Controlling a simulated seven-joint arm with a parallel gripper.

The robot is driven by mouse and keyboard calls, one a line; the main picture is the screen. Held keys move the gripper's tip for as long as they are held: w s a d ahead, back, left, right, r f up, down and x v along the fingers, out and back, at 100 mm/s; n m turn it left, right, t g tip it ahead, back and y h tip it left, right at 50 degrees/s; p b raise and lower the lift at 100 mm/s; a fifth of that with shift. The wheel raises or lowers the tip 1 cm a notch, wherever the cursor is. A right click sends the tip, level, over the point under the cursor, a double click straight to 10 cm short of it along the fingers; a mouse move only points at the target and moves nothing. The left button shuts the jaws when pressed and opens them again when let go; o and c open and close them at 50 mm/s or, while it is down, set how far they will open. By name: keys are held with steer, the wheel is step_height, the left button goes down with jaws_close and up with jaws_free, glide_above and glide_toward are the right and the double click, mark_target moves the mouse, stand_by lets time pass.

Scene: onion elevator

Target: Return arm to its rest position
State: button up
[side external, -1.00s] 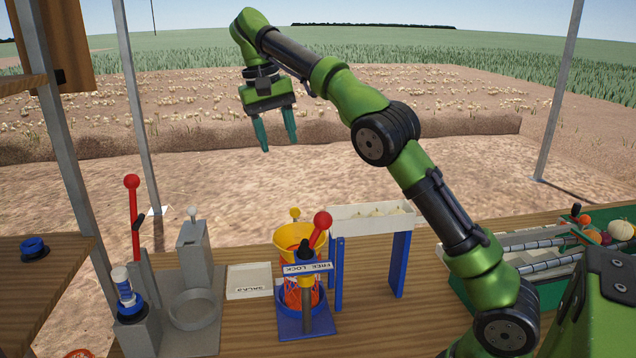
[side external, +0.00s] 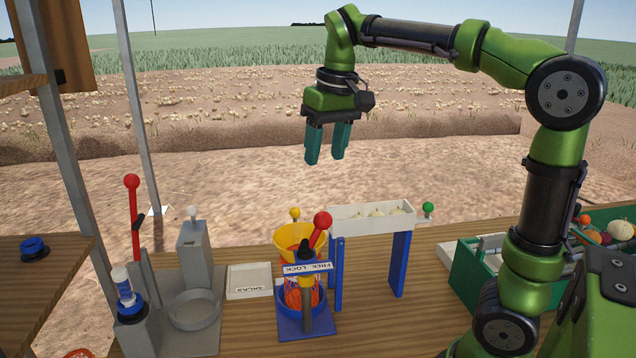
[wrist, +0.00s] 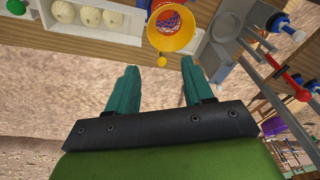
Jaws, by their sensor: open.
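My gripper (side external: 326,146) is open and empty, high above the far edge of the wooden bench in the side view. Its teal fingers point down and touch nothing. In the wrist view the two fingers (wrist: 158,88) are spread apart with bare ground between and below them. The yellow funnel (side external: 297,236) with a red net inside it stands on the bench below my gripper, and it also shows in the wrist view (wrist: 171,43).
A raised white trough (side external: 372,222) with several onions stands on blue legs. A red-knobbed lever (side external: 133,212) rises at left, and another red knob (side external: 322,220) stands by the funnel. A green crate (side external: 473,278) is at right. A metal post (side external: 138,110) stands behind at left.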

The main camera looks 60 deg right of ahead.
steer(key=s+a+f+t, duration=0.1)
steer(key=s, duration=0.1)
steer(key=s+a+f+t+y, duration=0.1)
steer(key=s+a+f, duration=0.1)
steer(key=s+a+f+t, duration=0.1)
steer(key=s+a+f, duration=0.1)
steer(key=shift+s+a, duration=0.1)
steer(key=shift+s, duration=0.3)
steer(key=s+a+f+t+y, duration=0.1)
steer(key=s+a+f+t, duration=0.1)
steer(key=s+a+f, duration=0.1)
step_height(320, 180, down, 3)
steer(key=shift+s+r, duration=0.1)
steer(key=shift+s, duration=0.5)
steer(key=shift+c, duration=0.3)
